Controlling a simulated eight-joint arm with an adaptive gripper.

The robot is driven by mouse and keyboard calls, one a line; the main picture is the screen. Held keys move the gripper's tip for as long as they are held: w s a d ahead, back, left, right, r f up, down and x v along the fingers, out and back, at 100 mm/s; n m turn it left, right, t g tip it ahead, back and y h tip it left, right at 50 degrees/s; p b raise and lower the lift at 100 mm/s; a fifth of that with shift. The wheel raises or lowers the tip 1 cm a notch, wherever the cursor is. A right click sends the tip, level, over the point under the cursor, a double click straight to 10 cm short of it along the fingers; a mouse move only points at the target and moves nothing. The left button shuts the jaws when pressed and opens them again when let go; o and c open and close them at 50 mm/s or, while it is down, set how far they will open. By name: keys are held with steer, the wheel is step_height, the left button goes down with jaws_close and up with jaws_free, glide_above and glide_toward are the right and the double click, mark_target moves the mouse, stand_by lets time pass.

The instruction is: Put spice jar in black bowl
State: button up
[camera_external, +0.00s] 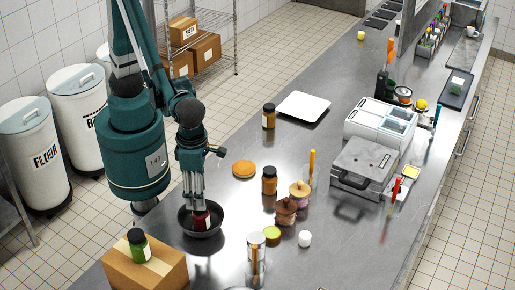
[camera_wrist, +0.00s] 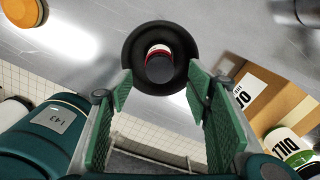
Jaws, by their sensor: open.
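A black bowl (camera_external: 186,232) stands on the steel counter near its front left, and it also shows in the wrist view (camera_wrist: 131,54). A red spice jar (camera_external: 201,223) with a pale label and dark lid is inside the bowl; the wrist view shows its lid (camera_wrist: 159,69) from above. My gripper (camera_external: 195,200) is directly over the bowl, pointing down. In the wrist view its green finger pads (camera_wrist: 160,88) are spread wide, with the jar beyond them and clear space on both sides. Whether the jar stands fully flat is hard to tell.
A cardboard box (camera_external: 160,269) with a green-labelled jar (camera_external: 139,245) on top stands front left. Amber jars (camera_external: 269,181) (camera_external: 268,117), a bun (camera_external: 243,169), wooden-lidded pots (camera_external: 286,211) and a glass (camera_external: 256,265) stand nearby. A white tray (camera_external: 303,107) lies farther back.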

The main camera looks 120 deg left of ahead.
steer(key=shift+r, duration=0.75)
steer(key=shift+a+r+n, duration=0.4)
steer(key=shift+a+n, duration=0.05)
steer(key=shift+n, duration=0.05)
steer(key=s+a+r+n+t, duration=0.2)
steer(key=s+a+r+n, duration=0.2)
steer(key=a+n, duration=0.4)
steer(key=s+a+r+n+t, duration=0.2)
steer(key=a+r+n, duration=0.4)
steer(key=n, duration=0.5)
steer(key=s+a+r+n+t, duration=0.3)
steer(key=s+a+r+n, duration=0.2)
steer(key=a+n, duration=0.4)
steer(key=shift+s+a+n, duration=0.3)
steer(key=shift+s+n, duration=0.05)
steer(key=shift+n, duration=0.45)
